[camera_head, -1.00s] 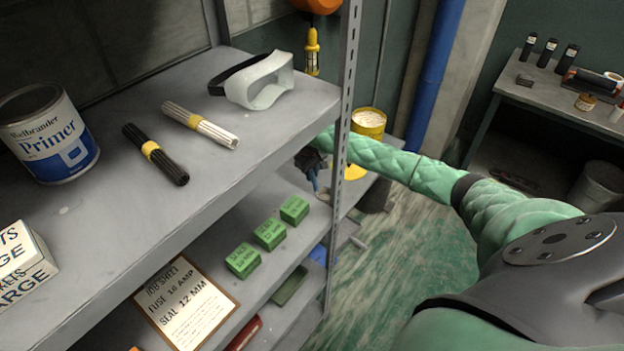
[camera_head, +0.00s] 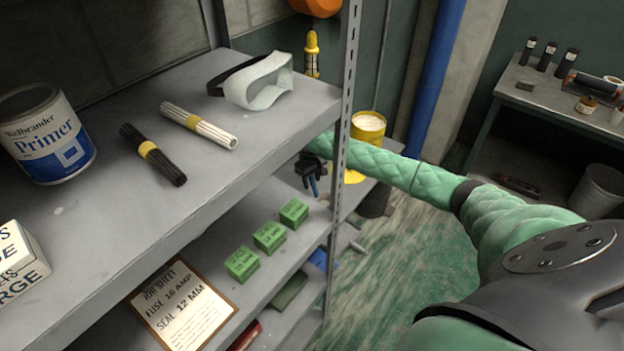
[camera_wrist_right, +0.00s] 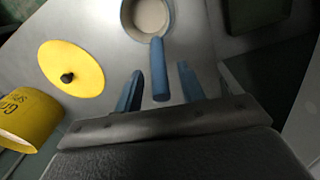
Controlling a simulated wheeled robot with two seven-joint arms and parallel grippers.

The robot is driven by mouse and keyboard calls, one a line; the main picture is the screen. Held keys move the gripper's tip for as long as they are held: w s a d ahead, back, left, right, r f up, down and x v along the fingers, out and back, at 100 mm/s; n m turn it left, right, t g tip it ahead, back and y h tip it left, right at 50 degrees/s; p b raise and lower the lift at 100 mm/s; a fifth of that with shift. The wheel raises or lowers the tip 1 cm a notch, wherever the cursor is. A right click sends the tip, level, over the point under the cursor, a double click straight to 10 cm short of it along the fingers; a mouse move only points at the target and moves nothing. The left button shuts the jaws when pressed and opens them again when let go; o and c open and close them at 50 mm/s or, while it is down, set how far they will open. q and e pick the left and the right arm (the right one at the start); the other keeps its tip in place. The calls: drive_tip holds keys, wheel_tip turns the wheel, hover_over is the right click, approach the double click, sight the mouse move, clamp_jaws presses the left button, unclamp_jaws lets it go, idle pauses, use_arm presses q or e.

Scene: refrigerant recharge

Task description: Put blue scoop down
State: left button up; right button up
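The blue scoop shows in the right wrist view, with its blue handle (camera_wrist_right: 159,72) pointing toward my right gripper (camera_wrist_right: 160,88). In the head view my right gripper (camera_head: 312,186) is beyond the shelf post, low behind the upper shelf; the scoop cannot be made out there. My left gripper is not in view.
A yellow tub (camera_head: 368,128) and a yellow lid with a black knob (camera_wrist_right: 70,68) are beside the gripper. The perforated shelf post (camera_head: 346,110) stands close to my right forearm. Green boxes (camera_head: 270,236) sit on the lower shelf. Grey surface shows around the handle.

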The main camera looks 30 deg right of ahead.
drive_tip(key=shift+r, duration=0.15)
drive_tip(key=r+b, duration=0.1)
drive_tip(key=r, duration=0.2)
drive_tip(key=r+b, duration=0.1)
drive_tip(key=r, duration=0.3)
drive_tip(key=r+b, duration=0.1)
drive_tip(key=r, duration=0.2)
drive_tip(key=shift+s+a+r+b, duration=0.1)
drive_tip(key=shift+a+r+b, duration=0.2)
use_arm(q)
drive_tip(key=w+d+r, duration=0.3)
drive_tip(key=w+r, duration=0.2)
use_arm(e)
drive_tip(key=shift+r, duration=0.65)
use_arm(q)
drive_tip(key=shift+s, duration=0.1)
